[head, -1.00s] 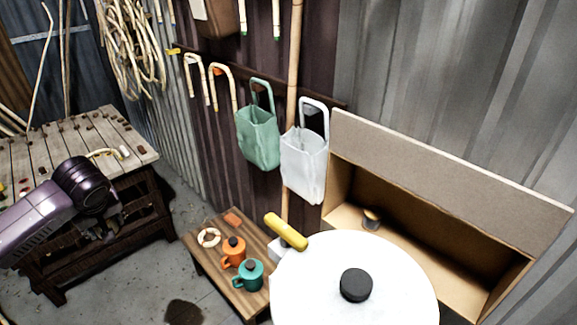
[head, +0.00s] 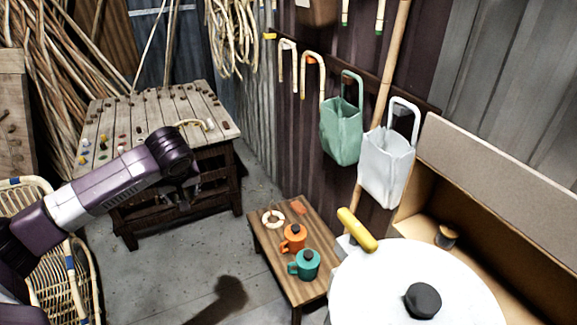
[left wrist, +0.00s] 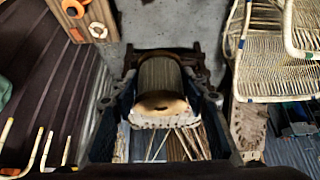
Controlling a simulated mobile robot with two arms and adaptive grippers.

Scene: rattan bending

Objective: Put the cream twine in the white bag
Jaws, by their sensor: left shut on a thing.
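The white bag (head: 386,168) hangs open at the top on the dark wall, right of a green bag (head: 341,132). In the head view my left gripper (head: 183,185) is in front of the workbench, well left of and apart from the white bag; its fingers are hard to make out. In the left wrist view my left gripper (left wrist: 160,62) is shut on a tan-cream cylinder (left wrist: 160,78), which looks like the twine spool. Its exact colour is uncertain in the dim light. My right gripper is not in view.
A white round lid (head: 385,290) with a black knob stands below the bag. A cardboard box (head: 490,180) is at the right, a wicker chair (head: 50,270) at the left.

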